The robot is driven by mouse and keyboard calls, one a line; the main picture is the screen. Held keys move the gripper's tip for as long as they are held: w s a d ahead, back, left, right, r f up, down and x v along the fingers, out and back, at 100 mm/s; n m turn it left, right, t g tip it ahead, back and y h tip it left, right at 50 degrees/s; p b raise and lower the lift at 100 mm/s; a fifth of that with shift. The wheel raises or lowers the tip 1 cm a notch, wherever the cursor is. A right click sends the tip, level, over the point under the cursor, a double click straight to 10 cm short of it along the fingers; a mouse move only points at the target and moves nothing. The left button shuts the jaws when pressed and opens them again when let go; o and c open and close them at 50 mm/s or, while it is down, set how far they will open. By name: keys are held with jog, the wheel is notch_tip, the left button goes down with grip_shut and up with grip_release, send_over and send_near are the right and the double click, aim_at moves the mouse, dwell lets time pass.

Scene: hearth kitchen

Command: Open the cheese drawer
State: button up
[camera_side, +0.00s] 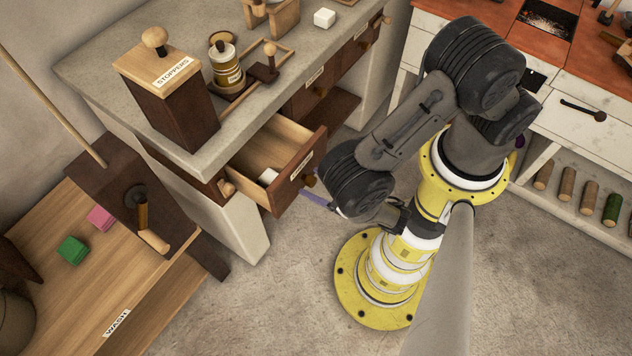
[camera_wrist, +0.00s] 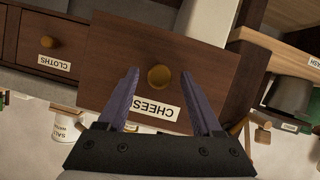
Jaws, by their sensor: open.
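In the side view my gripper (camera_side: 318,202) is just outside the drawer front, near the knob (camera_side: 309,180). Whether the fingertips reach past the knob is unclear.
The cloths drawer (camera_wrist: 25,48) is beside it, shut. The stoppers box (camera_side: 170,95) and a jar (camera_side: 227,68) stand on the counter (camera_side: 105,70). Floor before the drawer is clear.

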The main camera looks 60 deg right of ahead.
aim_at(299, 168)
jog(key=shift+w, duration=0.1)
jog(key=w, duration=1.3)
jog(key=shift+w, duration=0.4)
jog(key=shift+r, duration=0.15)
jog(key=v, duration=1.3)
jog(key=shift+s+r, duration=0.1)
jog(key=shift+s, duration=0.1)
jog(key=w+r+m, duration=0.2)
jog(key=w+r, duration=0.3)
jog(key=r, duration=0.1)
jog(key=w+r+m+h, duration=0.1)
jog(key=w+r+m, duration=0.2)
jog(key=w+r, duration=0.2)
jog(key=w+r+m+t+h, duration=0.1)
jog(key=w+r+m, duration=0.1)
jog(key=w+r, duration=0.3)
notch_tip(299, 168, up, 2)
jog(key=shift+w+d+r+m, duration=0.1)
jog(key=shift+r+m, duration=0.15)
jog(key=shift+m, duration=0.05)
jog(key=shift+w+d+r, duration=0.1)
jog(key=shift+w+r, duration=0.15)
jog(key=shift+r, duration=0.35)
jog(key=shift+d, duration=0.1)
